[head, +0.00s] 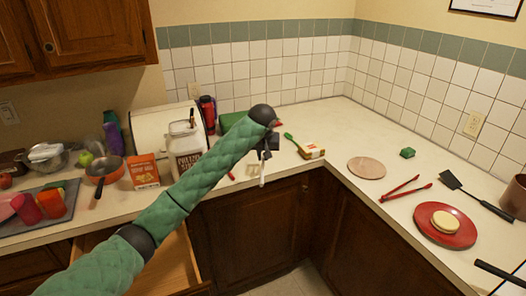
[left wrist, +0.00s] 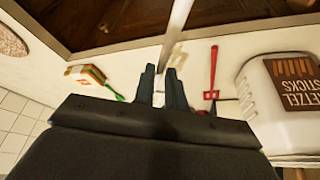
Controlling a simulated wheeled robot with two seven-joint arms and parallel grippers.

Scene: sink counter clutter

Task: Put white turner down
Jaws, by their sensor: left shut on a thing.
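My left gripper (head: 267,148) is over the front edge of the counter near the inner corner. It is shut on the white turner (head: 262,172), a thin pale utensil that hangs below the fingers in front of the dark cabinet. In the left wrist view the gripper (left wrist: 166,82) has its fingers close together, and the pale turner (left wrist: 179,30) runs away from them toward the top edge. The fingers hide part of the turner. My right gripper is out of view.
An open drawer (head: 172,274) is below my left arm. A round board (head: 366,167), red tongs (head: 406,189) and a red plate (head: 445,237) are at right. The counter around the board has bare patches.

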